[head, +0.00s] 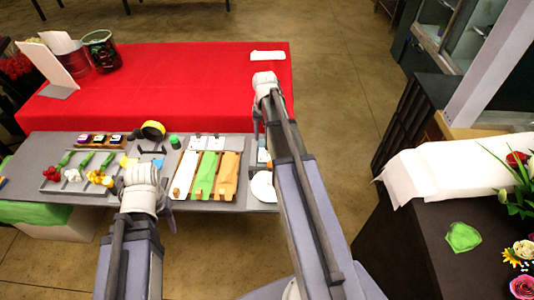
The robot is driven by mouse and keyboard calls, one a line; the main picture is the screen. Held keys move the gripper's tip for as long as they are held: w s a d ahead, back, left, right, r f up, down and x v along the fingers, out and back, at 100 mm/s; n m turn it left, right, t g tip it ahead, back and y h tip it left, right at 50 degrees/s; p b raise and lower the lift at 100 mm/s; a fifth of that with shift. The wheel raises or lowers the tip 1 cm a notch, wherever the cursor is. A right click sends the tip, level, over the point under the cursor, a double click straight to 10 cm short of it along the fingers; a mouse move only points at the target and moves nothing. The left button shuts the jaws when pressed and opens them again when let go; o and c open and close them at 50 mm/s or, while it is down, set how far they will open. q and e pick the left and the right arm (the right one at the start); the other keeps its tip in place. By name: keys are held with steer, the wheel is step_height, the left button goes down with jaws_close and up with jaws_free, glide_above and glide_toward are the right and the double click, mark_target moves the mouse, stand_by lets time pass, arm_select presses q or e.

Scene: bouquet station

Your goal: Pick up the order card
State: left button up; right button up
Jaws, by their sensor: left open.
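No card can be told for certain as the order card. Small flat white cards (205,142) lie on the grey bench behind the colored wraps. A small white folded piece (267,56) lies on the red cloth near its far right corner. A large white board (48,68) stands tilted at the red table's left. My left gripper (142,182) is over the front of the grey bench, left of the wraps, open; its fingertips are largely hidden by my arm. My right arm reaches across the bench's right end to the red table; its gripper is hidden behind the arm.
The red table (190,80) is mostly clear. A dark counter (405,240) with flowers stands right.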

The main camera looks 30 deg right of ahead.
mark_target(267, 153)
steer(key=f+b, duration=0.5)
steer(key=shift+s+d+f, duration=0.1)
steer(key=shift+s+d, duration=0.05)
steer(key=shift+d, duration=0.15)
steer(key=shift+c, duration=0.2)
jaws_close()
